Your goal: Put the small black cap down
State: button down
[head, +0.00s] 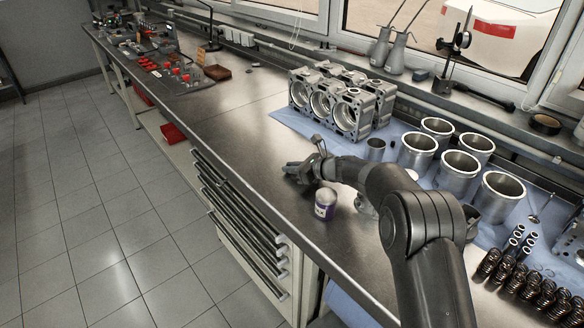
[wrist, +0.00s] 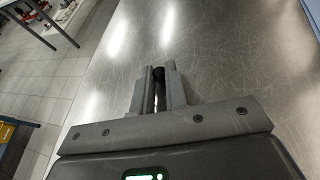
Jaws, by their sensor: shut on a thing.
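My gripper (head: 294,170) is over the metal bench top, left of the blue cloth. In the wrist view its two fingers (wrist: 158,78) are nearly closed. A small dark round thing, the small black cap (wrist: 158,72), shows between the fingertips. The gripper is shut on it. Most of the cap is hidden by the fingers, and I cannot make it out in the head view. Whether it touches the bench cannot be told.
A purple-labelled can (head: 325,204) stands close to the gripper at the bench's front. An engine block (head: 343,100) and metal cylinders (head: 459,171) stand on the blue cloth (head: 289,119) behind and right. Bare bench top (head: 235,120) lies left. The front edge drops to drawers (head: 240,210).

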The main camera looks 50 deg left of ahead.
jog(key=c, duration=1.9)
grip_release()
jog(key=shift+f, duration=0.15)
jog(key=o, duration=0.4)
jog(key=shift+o, duration=0.2)
jog(key=shift+d+r, duration=0.1)
jog(key=shift+r, duration=0.2)
jog(key=v, duration=1.1)
jog(key=shift+w+d, duration=0.15)
jog(key=shift+d, duration=0.25)
jog(key=shift+r, duration=0.1)
